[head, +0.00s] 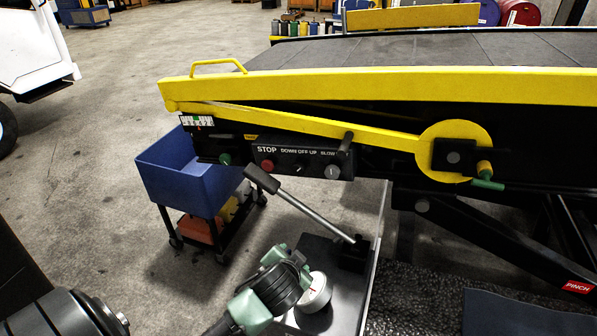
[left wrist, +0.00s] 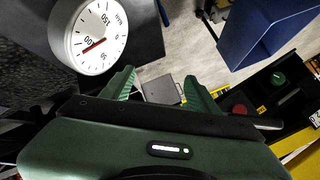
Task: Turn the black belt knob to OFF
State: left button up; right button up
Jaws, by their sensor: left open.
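The dark control panel (head: 300,158) hangs under the yellow rail, with a red STOP button (head: 267,166) at its left. A dark knob (head: 297,171) sits under the words DOWN OFF UP, and a grey knob (head: 332,172) sits to its right under SLOW. The knobs' pointer settings are too small to read. My left gripper (head: 286,254) is open and empty, below the panel and apart from it. In the left wrist view its green fingers (left wrist: 160,88) are spread, and the panel's red button (left wrist: 240,110) shows to their right. My right gripper is not in view.
A long lever (head: 310,210) with a black grip slants up between my left gripper and the panel. A white dial gauge (head: 315,292) is beside the gripper. A blue bin (head: 187,174) stands on a cart at left. A yellow crank arm (head: 300,121) runs above the panel.

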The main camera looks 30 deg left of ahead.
aim_at(299, 171)
pick_arm(q)
jog(key=w+a+r+t+y, duration=0.1)
jog(key=w+a+r, duration=0.1)
jog(key=w+r, duration=0.1)
jog(key=w+a+r+t+y, duration=0.1)
jog(key=w+a+r, duration=0.2)
jog(key=w, duration=0.3)
jog(key=w+a+r+t+y, duration=0.1)
jog(key=w+a+r+t, duration=0.1)
jog(key=w+a+r, duration=0.1)
jog(key=shift+w+a+r+m, duration=0.1)
jog(key=shift+w+r+m, duration=0.1)
jog(key=shift+w+r, duration=0.35)
jog(key=shift+w+r+m, duration=0.2)
jog(key=shift+w+r, duration=0.15)
jog(key=shift+w, duration=0.3)
jog(key=x, duration=0.2)
jog(key=p+x, duration=0.1)
jog(key=x, duration=0.1)
jog(key=p+x, duration=0.1)
jog(key=x, duration=0.1)
jog(key=shift+w+a+r, duration=0.2)
jog(key=shift+w, duration=0.1)
jog(key=shift+w+a+f, duration=0.2)
jog(key=shift+w+f, duration=0.05)
jog(key=shift+w, duration=0.15)
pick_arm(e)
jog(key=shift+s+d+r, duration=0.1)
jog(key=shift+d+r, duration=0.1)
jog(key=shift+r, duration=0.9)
